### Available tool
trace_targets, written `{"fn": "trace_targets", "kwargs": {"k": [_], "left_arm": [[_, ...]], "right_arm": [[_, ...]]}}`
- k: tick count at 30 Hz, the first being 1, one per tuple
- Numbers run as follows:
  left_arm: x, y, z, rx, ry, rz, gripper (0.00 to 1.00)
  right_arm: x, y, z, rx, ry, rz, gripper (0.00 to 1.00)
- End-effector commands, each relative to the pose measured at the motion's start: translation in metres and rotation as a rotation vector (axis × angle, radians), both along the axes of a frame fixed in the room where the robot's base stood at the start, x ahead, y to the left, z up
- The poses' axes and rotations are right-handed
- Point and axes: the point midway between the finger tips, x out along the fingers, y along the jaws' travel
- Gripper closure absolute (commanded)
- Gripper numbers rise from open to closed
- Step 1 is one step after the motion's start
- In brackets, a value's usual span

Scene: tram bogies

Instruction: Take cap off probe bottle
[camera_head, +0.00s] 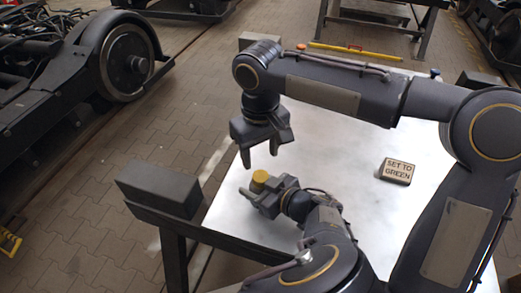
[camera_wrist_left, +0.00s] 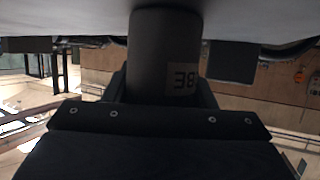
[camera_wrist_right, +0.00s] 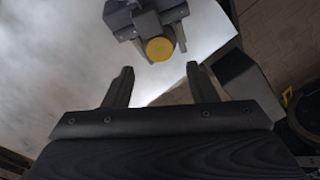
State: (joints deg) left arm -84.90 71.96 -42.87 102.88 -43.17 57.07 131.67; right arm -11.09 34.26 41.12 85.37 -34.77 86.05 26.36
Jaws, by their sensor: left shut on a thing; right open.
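The probe bottle is a dark cylinder (camera_wrist_left: 160,50) with a pale label in the left wrist view, which reads like 38 turned over. Its yellow cap (camera_head: 260,176) faces up in the head view, and also shows in the right wrist view (camera_wrist_right: 159,49). My left gripper (camera_head: 257,191) is shut around the bottle's body below the cap, low over the table. Whether the bottle's base touches the table is hidden. My right gripper (camera_head: 261,158) is open and empty, pointing down just above the cap. In the right wrist view the cap lies beyond and between the fingertips (camera_wrist_right: 160,73).
The pale metal table (camera_head: 340,205) is mostly bare. A block (camera_head: 397,171) labelled SET TO GREEN lies at its right. A dark block (camera_head: 160,188) sits at the left corner. A bogie wheel (camera_head: 127,62) stands far left.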

Motion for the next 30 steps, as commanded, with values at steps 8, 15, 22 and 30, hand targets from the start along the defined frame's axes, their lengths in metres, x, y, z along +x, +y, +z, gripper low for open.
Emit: {"fn": "trace_targets", "kwargs": {"k": [8,15,22,30], "left_arm": [[0.0,0.0,0.0,-0.001,0.001,0.0,1.0],[0.0,0.0,0.0,-0.001,0.001,0.0,1.0],[0.0,0.0,0.0,-0.001,0.0,-0.001,1.0],[0.0,0.0,0.0,-0.001,0.0,-0.001,1.0]], "right_arm": [[0.0,-0.001,-0.018,-0.003,0.003,-0.086,0.48],[0.0,-0.001,-0.056,-0.001,0.004,-0.084,0.48],[0.0,-0.001,-0.075,0.0,0.001,-0.084,0.48],[0.0,-0.001,-0.077,0.0,0.0,-0.083,0.48]]}}
